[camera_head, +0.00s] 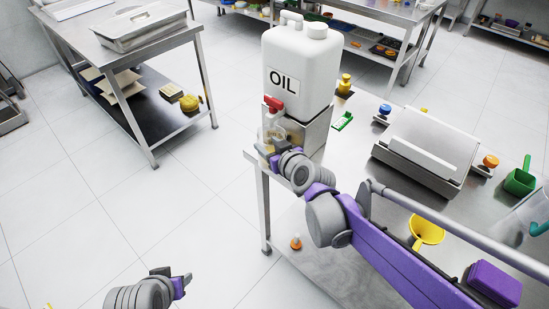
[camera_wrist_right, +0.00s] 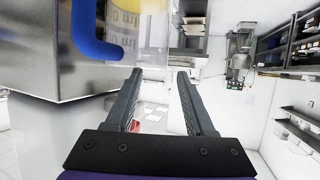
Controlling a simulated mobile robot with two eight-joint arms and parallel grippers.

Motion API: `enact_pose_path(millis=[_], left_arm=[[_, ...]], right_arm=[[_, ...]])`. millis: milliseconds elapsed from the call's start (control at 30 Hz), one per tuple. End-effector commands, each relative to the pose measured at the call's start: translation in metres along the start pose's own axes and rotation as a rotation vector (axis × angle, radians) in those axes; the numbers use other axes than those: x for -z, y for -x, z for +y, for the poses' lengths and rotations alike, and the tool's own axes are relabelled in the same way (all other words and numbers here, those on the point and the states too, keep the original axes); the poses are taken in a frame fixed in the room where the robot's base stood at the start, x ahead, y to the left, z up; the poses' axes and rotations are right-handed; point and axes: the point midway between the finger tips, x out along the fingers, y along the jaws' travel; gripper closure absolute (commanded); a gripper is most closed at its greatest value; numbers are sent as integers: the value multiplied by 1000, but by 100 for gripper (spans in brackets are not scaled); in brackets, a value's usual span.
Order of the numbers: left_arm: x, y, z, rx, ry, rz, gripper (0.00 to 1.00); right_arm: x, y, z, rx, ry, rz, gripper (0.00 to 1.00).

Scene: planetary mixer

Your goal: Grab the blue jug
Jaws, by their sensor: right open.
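The white oil container (camera_head: 300,65) with its red tap (camera_head: 273,104) stands on a metal block (camera_head: 308,133) right above the jug. A bookstand-like steel device (camera_head: 425,150), yellow funnel (camera_head: 426,229) and green scoop (camera_head: 521,178) are to the right. Floor left of the table is free.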

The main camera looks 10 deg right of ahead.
Motion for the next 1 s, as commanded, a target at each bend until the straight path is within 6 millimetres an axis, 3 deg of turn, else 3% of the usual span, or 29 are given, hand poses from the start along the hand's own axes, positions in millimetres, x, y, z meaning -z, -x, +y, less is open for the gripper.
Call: enact_pose_path(millis=[333,667,900,967,1000], left_arm=[[-3,-3,0,0,0,-3,50],[-3,-3,0,0,0,-3,50],[-3,-3,0,0,0,-3,50],[-3,-3,0,0,0,-3,50],[-3,-3,0,0,0,-3,50]], right_arm=[[0,-46,0,0,2,0,46],[0,-52,0,0,0,0,46],[0,-52,0,0,1,-1,89],[0,-52,0,0,1,-1,100],[0,-52,0,0,1,-1,100]])
